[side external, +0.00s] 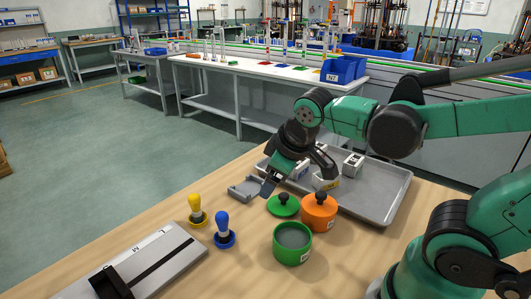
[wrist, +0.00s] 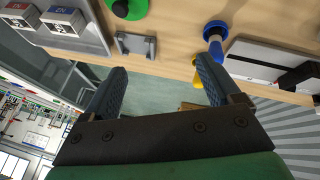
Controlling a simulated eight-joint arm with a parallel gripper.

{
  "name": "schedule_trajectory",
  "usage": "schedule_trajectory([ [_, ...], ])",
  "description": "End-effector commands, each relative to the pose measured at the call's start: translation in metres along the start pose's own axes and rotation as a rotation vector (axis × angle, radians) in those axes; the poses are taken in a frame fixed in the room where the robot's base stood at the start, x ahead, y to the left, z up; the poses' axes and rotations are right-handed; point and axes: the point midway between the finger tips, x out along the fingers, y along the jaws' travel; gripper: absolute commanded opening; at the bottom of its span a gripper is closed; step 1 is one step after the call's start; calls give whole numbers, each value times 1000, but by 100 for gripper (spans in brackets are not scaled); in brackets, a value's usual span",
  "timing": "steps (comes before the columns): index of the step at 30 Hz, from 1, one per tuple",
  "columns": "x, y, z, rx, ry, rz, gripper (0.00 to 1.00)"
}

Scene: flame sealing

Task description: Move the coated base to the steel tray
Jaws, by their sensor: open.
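A round green base (side external: 293,247) with an open top and a grey inner surface stands on the wooden table near the front, and I take it to be the coated base. The steel tray (side external: 375,202) lies behind it to the right and holds several white boxes; the tray's edge also shows at the upper left of the wrist view (wrist: 88,46). My gripper (side external: 298,174) is over the tray's left part, tilted, its fingers spread. In the wrist view my gripper (wrist: 162,68) is open with nothing between the fingers. The green base does not show in the wrist view.
A green lid (side external: 284,206) and an orange pot (side external: 319,217) with a black knob stand between the green base and the tray. A grey bracket (side external: 247,189) lies left of the tray. Yellow (side external: 197,213) and blue (side external: 223,233) knobbed tools and a flat board (side external: 135,262) are at left.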

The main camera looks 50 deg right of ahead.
Motion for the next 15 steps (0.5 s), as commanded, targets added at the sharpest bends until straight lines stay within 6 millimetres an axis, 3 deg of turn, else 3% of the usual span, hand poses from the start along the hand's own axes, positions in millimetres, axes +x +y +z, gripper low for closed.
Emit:
schedule_trajectory([
  [6,-12,-25,4,274,150,-120,84],
  [15,-13,-28,3,321,171,-141,84],
])
